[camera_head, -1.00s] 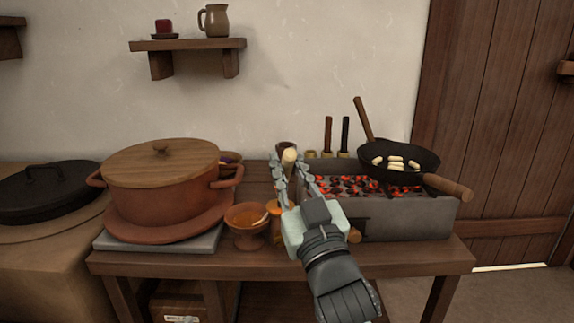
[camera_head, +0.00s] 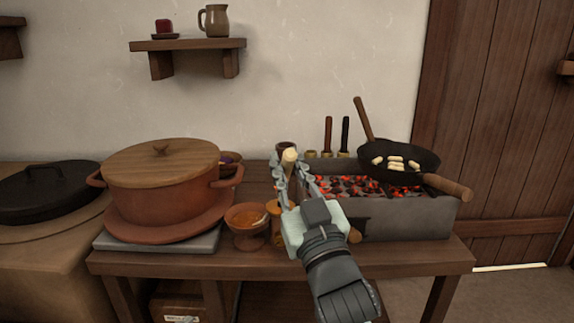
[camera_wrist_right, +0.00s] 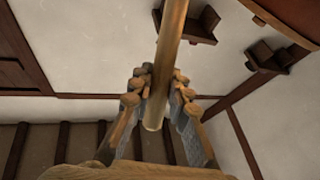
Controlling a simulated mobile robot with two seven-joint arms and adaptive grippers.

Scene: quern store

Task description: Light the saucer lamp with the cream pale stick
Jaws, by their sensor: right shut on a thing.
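The cream pale stick (camera_head: 289,157) is held in my right gripper (camera_head: 291,173), its pale end showing between the fingers. In the right wrist view the stick (camera_wrist_right: 168,55) runs between the two closed fingers (camera_wrist_right: 153,78). A small footed clay bowl with orange liquid and a pale bit at its rim, which looks like the saucer lamp (camera_head: 244,238), stands left of my right gripper, apart from the stick. I see no flame on the lamp or the stick. My left gripper is out of view.
A grey brazier (camera_head: 405,222) with glowing coals stands just right of my right gripper, with a frying pan (camera_head: 430,162) over it. A large lidded pot (camera_head: 155,195) fills the left of the table (camera_head: 370,262). Small jars stand close behind and beside the gripper.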

